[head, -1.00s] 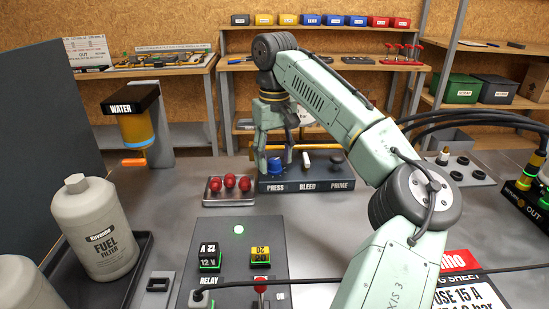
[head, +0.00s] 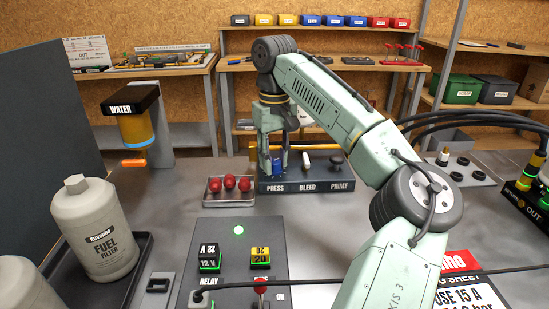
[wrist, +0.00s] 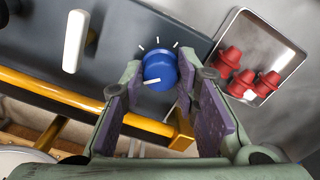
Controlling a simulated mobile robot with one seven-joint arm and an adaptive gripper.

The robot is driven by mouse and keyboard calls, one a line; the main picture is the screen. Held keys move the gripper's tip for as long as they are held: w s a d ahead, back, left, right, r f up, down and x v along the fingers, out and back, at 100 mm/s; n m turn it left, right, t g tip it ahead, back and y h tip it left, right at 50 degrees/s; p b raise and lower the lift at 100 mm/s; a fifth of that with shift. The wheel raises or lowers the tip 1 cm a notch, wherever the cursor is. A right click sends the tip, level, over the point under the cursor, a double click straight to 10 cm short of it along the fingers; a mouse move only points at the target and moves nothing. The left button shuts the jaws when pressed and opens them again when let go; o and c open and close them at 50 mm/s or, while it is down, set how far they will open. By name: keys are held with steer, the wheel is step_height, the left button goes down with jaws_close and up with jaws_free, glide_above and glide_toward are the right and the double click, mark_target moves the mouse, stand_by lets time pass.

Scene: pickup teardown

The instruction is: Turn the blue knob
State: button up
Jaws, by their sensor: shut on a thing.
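The blue knob (head: 277,166) sits on the left end of a dark panel, above the label PRESS. In the wrist view the round blue knob (wrist: 160,69) shows a white pointer line toward its lower left and white tick marks around its upper side. My gripper (head: 276,169) points down over it, one finger on each side. In the wrist view my gripper (wrist: 163,78) has its purple-padded fingers at the knob's left and right sides, shut on it. The fingers hide part of the knob in the head view.
A white lever (head: 306,160) and a dark PRIME knob (head: 337,161) stand to the right on the same panel. A metal tray (head: 212,200) with red caps lies just left of the panel. A yellow bar (wrist: 75,95) runs close by my fingers.

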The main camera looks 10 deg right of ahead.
steer(key=shift+a+m+p, duration=0.1)
steer(key=shift+m+p, duration=0.2)
steer(key=shift+p, duration=0.15)
jaws_close()
steer(key=shift+r+p, duration=0.1)
steer(key=shift+p, duration=0.2)
steer(key=m+p, duration=0.3)
steer(key=shift+r+m, duration=0.15)
steer(key=shift+m, duration=0.15)
steer(key=m+p, duration=0.2)
steer(key=m, duration=0.1)
steer(key=shift+f+m, duration=0.2)
steer(key=shift+m, duration=0.1)
steer(key=m, duration=1.1)
steer(key=shift+m, duration=0.4)
steer(key=o, duration=1.1)
jaws_free()
